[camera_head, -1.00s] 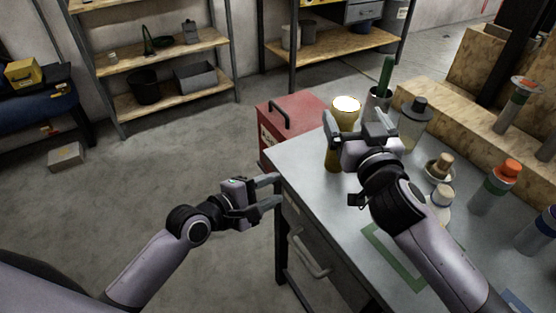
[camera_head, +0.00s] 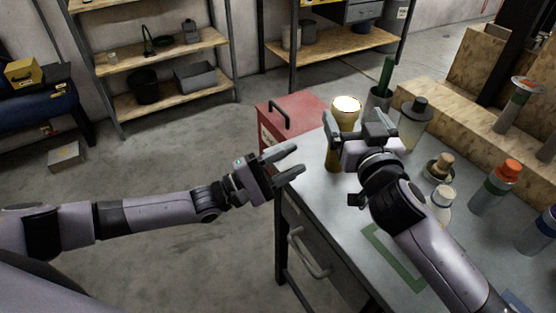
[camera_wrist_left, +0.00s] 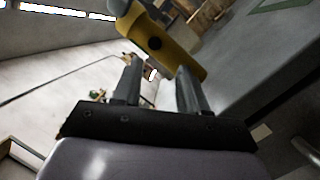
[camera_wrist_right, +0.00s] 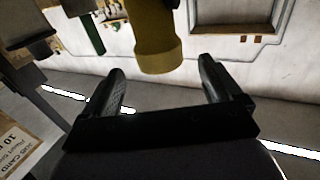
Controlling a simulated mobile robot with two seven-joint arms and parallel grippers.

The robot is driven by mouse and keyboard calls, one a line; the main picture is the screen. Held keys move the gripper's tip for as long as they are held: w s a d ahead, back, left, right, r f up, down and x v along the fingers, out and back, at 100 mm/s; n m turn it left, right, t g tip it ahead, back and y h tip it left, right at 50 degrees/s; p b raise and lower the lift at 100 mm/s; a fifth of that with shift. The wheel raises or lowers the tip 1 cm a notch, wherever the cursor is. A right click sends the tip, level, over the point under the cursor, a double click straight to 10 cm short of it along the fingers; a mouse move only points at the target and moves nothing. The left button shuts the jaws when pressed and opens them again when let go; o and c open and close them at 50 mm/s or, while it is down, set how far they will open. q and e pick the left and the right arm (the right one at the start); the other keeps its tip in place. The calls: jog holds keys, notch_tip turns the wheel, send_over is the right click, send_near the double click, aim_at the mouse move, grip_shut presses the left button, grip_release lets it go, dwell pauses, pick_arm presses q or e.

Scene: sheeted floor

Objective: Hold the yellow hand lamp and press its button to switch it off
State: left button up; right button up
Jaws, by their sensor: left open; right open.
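The yellow hand lamp (camera_head: 334,156) stands upright near the table's far left corner, its round top bright white. In the left wrist view the lamp (camera_wrist_left: 175,52) lies just beyond the fingertips, with a dark round spot on its side. My left gripper (camera_head: 299,159) is open and empty at the table's left edge, pointing toward the lamp, apart from it. My right gripper (camera_head: 352,125) is open in front of the lamp and hides part of it. In the right wrist view the lamp (camera_wrist_right: 155,35) shows beyond and between the open fingers; contact cannot be told.
The grey table (camera_head: 345,210) also holds a grey-lidded container (camera_head: 412,125), a green-handled item in a cup (camera_head: 378,100) and several bottles, including an orange-capped one (camera_head: 495,188). A red cabinet (camera_head: 290,115) stands behind the table's left corner. The floor left of the table is open.

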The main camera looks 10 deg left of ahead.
aim_at(342, 98)
jog(key=shift+w, duration=0.2)
pick_arm(q)
jog(key=shift+s+a+m+g+h, duration=0.15)
jog(key=shift+a+m+g+h, duration=0.3)
jog(key=shift+a, duration=0.55)
pick_arm(e)
jog(key=shift+x, duration=3.4)
jog(key=c, duration=1.1)
pick_arm(q)
grip_shut()
pick_arm(e)
jog(key=shift+c, duration=0.2)
